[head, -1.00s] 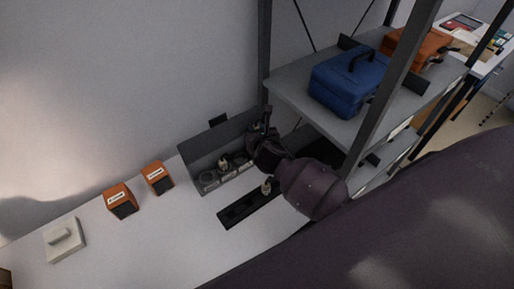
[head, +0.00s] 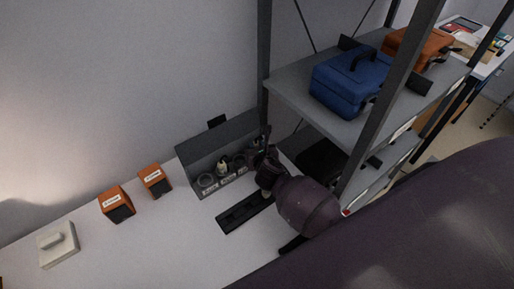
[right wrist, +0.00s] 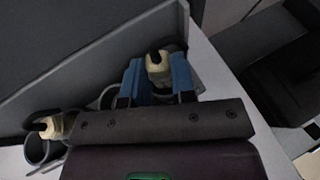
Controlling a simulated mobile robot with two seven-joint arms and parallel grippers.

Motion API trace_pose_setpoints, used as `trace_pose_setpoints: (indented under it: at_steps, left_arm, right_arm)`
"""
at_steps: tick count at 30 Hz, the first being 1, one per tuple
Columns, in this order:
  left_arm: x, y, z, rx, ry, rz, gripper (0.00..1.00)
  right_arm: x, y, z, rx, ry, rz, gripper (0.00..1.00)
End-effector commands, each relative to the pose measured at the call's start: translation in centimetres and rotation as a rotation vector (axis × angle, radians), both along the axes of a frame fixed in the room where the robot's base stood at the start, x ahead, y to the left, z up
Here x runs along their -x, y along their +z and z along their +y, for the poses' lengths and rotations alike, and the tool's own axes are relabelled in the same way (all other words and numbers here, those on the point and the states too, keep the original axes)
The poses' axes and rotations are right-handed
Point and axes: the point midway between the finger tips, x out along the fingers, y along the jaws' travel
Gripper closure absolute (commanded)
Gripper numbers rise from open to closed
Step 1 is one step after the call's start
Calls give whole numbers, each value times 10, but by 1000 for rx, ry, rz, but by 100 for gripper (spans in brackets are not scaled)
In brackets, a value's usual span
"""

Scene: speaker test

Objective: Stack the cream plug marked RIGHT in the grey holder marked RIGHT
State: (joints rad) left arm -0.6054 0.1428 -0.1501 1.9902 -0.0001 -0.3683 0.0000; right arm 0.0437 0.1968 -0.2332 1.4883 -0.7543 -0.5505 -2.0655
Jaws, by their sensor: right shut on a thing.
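My right gripper (head: 264,166) is at the right end of the row of grey holders along the grey backing box. In the right wrist view its blue fingers (right wrist: 158,82) are shut on a cream plug (right wrist: 158,66) with a dark cable loop. A grey ring shows behind the fingers; I cannot tell whether the plug is in it. Another cream plug (right wrist: 47,127) stands in a grey holder (right wrist: 38,152) at the left; it also shows in the head view (head: 222,167). The leftmost holder (head: 207,181) looks empty. The labels are too small to read. My left gripper is not in view.
A black slotted tray (head: 238,215) lies in front of the holders. Two orange speakers (head: 116,203) (head: 155,180) and a pale block (head: 58,245) stand to the left on the white table. A shelf with a blue case (head: 350,80) rises at the right.

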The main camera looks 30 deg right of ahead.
Motion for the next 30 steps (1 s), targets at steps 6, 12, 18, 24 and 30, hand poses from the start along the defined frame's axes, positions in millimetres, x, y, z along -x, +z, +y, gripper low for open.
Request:
trace_pose_setpoints:
  at_steps: [6, 12, 18, 24, 30]
  left_arm:
    - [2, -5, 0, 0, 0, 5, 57]
    - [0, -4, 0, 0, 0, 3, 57]
    - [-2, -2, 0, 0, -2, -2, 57]
    - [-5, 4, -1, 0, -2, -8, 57]
    - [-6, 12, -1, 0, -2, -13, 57]
  right_arm:
    - [0, -6, 0, 1, 0, 1, 98]
    - [0, -6, 0, 0, 0, 1, 51]
    - [0, -6, 0, 0, 0, 1, 50]
    - [0, 3, 0, -1, 0, -1, 50]
    - [28, 14, 6, 1, 0, 0, 50]
